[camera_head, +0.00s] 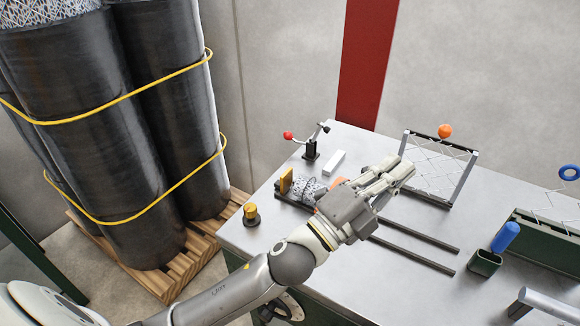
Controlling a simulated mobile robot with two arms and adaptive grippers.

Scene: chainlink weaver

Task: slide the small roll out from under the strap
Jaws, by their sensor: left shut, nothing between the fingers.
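The small roll (307,186) looks like a silver-grey wire mesh bundle lying on a dark holder on the metal table, left of my left gripper. Its right part is hidden behind my gripper. A thin dark line over the mesh may be the strap; I cannot tell clearly. My left gripper (402,169) is over the table, its fingers shut and empty, pointing right, away from the roll. Its wrist is close to the roll in the picture; I cannot tell whether they touch. My right gripper is not in view.
A yellow block (286,180) stands at the roll's left end; an orange piece (338,182) shows behind my gripper. Around are a red-knobbed lever (309,145), a white block (334,162), a mesh frame (462,178), dark rails (420,262) and a blue-handled tool (505,238).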

